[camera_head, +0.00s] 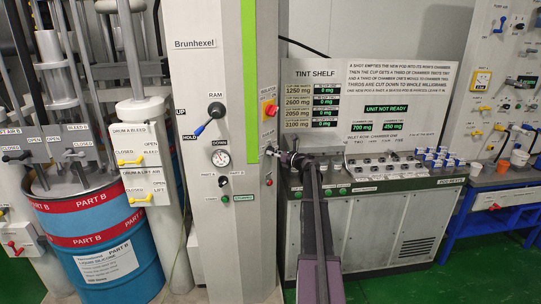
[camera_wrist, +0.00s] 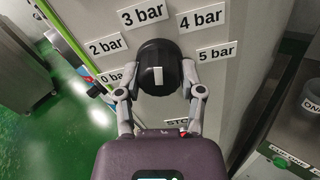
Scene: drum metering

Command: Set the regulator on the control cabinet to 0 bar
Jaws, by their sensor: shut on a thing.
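The regulator is a black round knob (camera_wrist: 158,58) with a white pointer mark on the cabinet side, in the wrist view. My gripper (camera_wrist: 160,72) is shut on the knob, one finger on each side. In the head view, my gripper (camera_head: 287,158) is at the right side of the control cabinet (camera_head: 208,75); the knob is not clear there.
On the cabinet front are a blue-handled lever (camera_head: 205,125), a round gauge (camera_head: 221,158) and small buttons. A red and yellow isolator (camera_head: 269,109) sits above my gripper. The tint shelf console (camera_head: 375,170) stands close to the right. A blue drum (camera_head: 105,245) stands at left.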

